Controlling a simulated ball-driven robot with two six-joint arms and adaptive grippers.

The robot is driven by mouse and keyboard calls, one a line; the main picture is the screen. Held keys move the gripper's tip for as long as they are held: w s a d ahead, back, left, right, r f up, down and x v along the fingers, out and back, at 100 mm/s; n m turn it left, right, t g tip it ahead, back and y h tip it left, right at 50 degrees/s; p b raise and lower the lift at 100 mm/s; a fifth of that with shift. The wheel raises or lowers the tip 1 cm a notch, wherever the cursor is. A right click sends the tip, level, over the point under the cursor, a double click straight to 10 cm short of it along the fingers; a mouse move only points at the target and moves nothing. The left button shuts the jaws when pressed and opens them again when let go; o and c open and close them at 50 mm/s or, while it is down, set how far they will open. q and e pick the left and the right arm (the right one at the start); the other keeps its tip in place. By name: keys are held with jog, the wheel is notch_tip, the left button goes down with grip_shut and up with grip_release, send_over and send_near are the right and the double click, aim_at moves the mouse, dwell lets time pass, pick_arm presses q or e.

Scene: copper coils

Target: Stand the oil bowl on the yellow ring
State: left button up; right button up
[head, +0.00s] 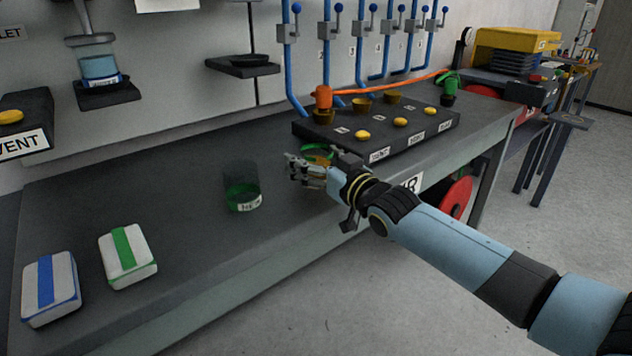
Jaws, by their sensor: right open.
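My right gripper (303,169) is open over the dark bench, its fingers pointing left. A green-rimmed round thing (317,152) shows just behind the fingers and is partly hidden by them; I cannot tell whether it is the oil bowl, or whether the fingers touch it. A little yellow shows low among the fingers, but I cannot make out a yellow ring for certain. A clear beaker (242,187) with green in its bottom and a label reading "NEW" stands upright to the left of the gripper, apart from it. My left gripper is not in view.
A black block (385,134) with yellow buttons, an orange fitting (323,98) and an orange hose lies behind the gripper. White packs with a green stripe (127,256) and a blue stripe (50,288) lie at the front left. The bench between packs and beaker is clear.

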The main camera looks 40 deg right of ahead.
jog(key=shift+r, duration=0.1)
jog(key=c, duration=1.3)
jog(key=shift+c, duration=0.9)
jog(key=shift+r, duration=0.1)
